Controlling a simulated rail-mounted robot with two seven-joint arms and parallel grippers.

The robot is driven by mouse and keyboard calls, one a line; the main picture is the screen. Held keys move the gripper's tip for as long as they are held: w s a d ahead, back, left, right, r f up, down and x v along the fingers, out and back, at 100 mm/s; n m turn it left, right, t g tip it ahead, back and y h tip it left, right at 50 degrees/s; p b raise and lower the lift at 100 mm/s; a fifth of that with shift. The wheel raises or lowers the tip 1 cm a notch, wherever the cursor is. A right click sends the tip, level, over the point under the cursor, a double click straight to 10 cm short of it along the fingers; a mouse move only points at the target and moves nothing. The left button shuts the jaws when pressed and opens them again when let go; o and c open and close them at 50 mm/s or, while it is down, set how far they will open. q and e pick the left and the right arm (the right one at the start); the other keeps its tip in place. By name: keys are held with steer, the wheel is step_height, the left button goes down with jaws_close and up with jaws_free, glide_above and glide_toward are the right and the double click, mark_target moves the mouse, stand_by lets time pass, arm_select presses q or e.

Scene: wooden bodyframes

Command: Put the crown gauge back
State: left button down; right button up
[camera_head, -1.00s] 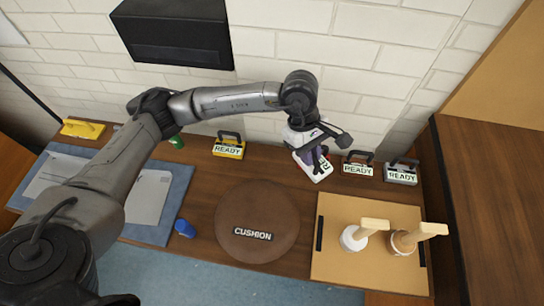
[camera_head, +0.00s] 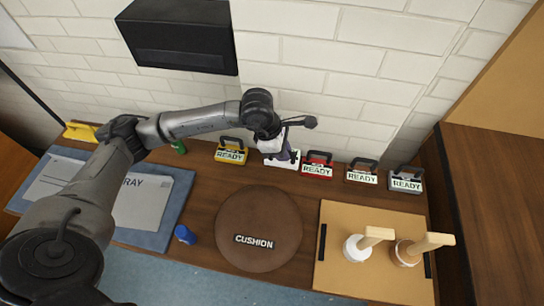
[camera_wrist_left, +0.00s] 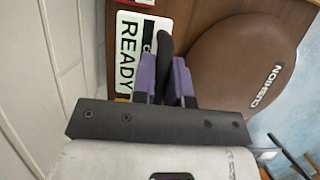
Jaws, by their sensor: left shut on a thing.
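My left gripper (camera_head: 283,153) is shut on the black handle of a white gauge (camera_head: 290,163). The gauge is at the back of the table, in the row between a yellow and a red gauge. In the left wrist view its white body (camera_wrist_left: 126,60) carries a READY label, and the purple fingers pinch the handle (camera_wrist_left: 165,44). A small dark tag starting with C is mostly hidden behind a finger; I cannot read its name. I cannot tell whether the gauge touches the table. My right gripper is not in view.
The yellow gauge (camera_head: 231,151) is left of it; the red gauge (camera_head: 317,166), a brown one (camera_head: 362,172) and a grey one (camera_head: 406,180) are right. A round brown cushion (camera_head: 262,215) lies in front. A board (camera_head: 335,265) with two wooden-handled tools is front right.

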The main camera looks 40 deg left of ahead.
arm_select(q)
steer(key=a+f, duration=0.1)
steer(key=a, duration=0.1)
steer(key=a+f, duration=0.1)
steer(key=a, duration=0.1)
steer(key=shift+f, duration=0.15)
steer(key=shift+d+f+b, duration=0.1)
steer(key=shift+f+b, duration=0.5)
steer(key=shift+f, duration=1.45)
steer(key=c, duration=1.1)
jaws_free()
